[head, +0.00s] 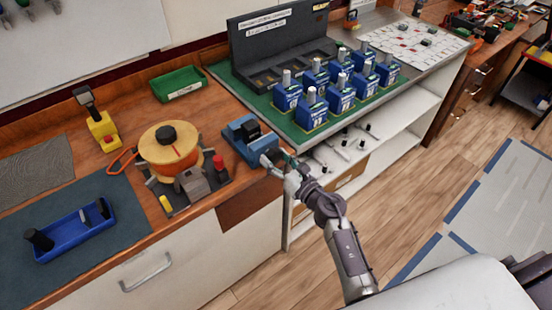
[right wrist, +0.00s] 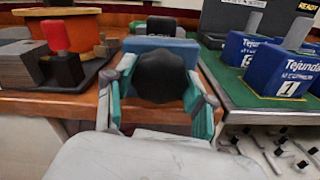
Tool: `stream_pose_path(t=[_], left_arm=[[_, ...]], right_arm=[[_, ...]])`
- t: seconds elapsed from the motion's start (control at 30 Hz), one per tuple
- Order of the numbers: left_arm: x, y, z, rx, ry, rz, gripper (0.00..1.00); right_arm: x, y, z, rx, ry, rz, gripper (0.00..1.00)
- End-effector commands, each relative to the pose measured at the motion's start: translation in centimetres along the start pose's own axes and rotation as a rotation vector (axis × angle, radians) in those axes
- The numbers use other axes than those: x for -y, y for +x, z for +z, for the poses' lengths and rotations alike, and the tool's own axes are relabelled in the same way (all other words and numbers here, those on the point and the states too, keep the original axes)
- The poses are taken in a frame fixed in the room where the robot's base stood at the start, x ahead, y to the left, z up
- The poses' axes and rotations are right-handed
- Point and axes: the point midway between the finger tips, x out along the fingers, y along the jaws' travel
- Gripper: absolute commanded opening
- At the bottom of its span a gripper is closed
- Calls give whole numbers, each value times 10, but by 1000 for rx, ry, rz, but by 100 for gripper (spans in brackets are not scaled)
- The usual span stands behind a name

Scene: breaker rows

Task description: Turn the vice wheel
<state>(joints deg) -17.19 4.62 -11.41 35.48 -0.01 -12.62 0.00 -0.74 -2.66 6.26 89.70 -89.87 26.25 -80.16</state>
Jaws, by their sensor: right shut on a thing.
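The blue vice (head: 240,146) stands at the front edge of the wooden bench, and its blue body also shows in the right wrist view (right wrist: 180,45). Its black lobed wheel (right wrist: 162,76) faces me in the right wrist view. In the head view my right gripper (head: 277,160) is at the front of the vice and mostly hides the wheel. In the right wrist view the fingers with teal pads lie on the left and right sides of the wheel, shut on it. My left gripper is not in view.
An orange round device (head: 168,148) and a red-knobbed block (head: 218,165) stand left of the vice. Several blue breakers (head: 312,112) stand in rows on the green mat to the right. A white shelf (head: 400,130) is below. Floor is open in front.

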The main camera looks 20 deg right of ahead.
Motion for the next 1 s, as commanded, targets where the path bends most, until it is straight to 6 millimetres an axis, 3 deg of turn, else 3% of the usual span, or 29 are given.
stream_pose_path(t=[0.47, 1.0], left_arm=[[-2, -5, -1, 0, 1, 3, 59], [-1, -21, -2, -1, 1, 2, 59]], right_arm=[[0, 0, 1, -1, 89, -1, 20], [0, 0, 1, -2, 556, -1, 20]])
